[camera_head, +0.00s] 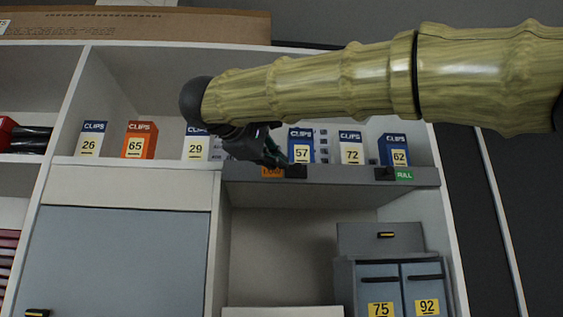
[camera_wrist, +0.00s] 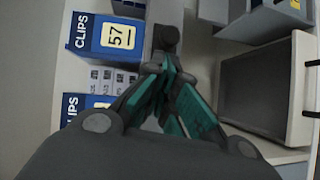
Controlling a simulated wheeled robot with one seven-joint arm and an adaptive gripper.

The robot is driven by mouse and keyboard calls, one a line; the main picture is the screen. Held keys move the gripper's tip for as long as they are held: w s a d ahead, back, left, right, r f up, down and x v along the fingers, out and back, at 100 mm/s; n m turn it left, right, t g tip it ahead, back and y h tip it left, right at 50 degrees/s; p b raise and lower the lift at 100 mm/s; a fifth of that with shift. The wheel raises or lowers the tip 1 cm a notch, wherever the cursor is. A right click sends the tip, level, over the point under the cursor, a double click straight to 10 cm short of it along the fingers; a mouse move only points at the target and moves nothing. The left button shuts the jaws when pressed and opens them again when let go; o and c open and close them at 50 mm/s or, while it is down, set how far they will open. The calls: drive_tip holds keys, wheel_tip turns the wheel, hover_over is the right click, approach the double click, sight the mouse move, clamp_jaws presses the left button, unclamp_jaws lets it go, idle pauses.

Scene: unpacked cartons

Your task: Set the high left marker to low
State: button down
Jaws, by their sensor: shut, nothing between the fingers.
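The left marker on the upper shelf's front edge has a black slider (camera_head: 296,171) at its right end, with an orange label (camera_head: 272,172) showing to its left. The label's wording is too small to read surely. My gripper (camera_head: 281,160) is shut and empty, its fingertips right by the black slider. In the wrist view the closed fingers (camera_wrist: 166,66) point at the dark slider block (camera_wrist: 166,38) and seem close to or touching it; I cannot tell which. The right marker has a dark slider (camera_head: 384,173) at its left, with a green FULL label (camera_head: 404,175) showing.
Numbered clip boxes stand on the shelf above, including box 57 (camera_head: 301,146), box 72 (camera_head: 351,148) and orange box 65 (camera_head: 139,140). Below is an open bay (camera_head: 280,250) with a grey drawer cabinet (camera_head: 381,240). A blue-grey door (camera_head: 115,260) is at left.

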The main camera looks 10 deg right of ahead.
drive_tip(key=w+a+b+v, duration=0.1)
drive_tip(key=b+v, duration=0.3)
drive_tip(key=v, duration=0.7)
drive_tip(key=shift+s+a, duration=0.2)
drive_tip(key=shift+a, duration=0.2)
